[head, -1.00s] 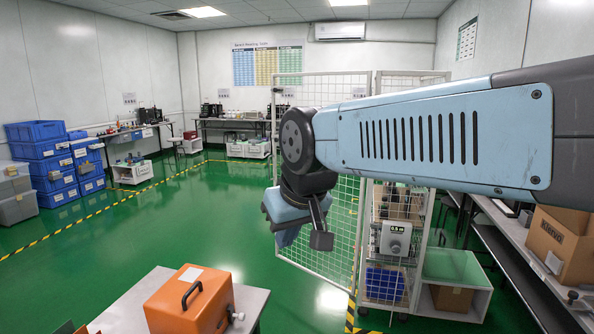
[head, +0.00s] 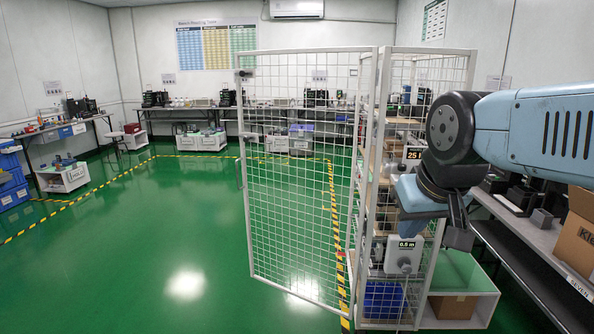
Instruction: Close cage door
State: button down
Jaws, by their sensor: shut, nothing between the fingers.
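The cage door (head: 292,185) is a white-framed wire mesh panel in the middle of the head view. It stands open, swung out to the left from the cage (head: 428,53), with a handle on its left, free edge. The cage holds shelves with several items, including a grey-white box marked 0.5 m (head: 403,255) and a blue bin (head: 384,299). My gripper (head: 461,238) is shut and empty, pointing down. In the picture it overlaps the right side of the cage, to the right of the door. I cannot tell its exact distance from the cage.
Green floor (head: 160,265) to the left of the door is clear. A long grey bench (head: 540,240) with cardboard boxes lines the right side. A low green-topped white unit (head: 462,275) stands beside the cage. Yellow-black tape (head: 110,192) marks the floor.

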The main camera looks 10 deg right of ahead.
aim_at(374, 69)
jog(key=i, duration=2.05)
jog(key=u, duration=0.8)
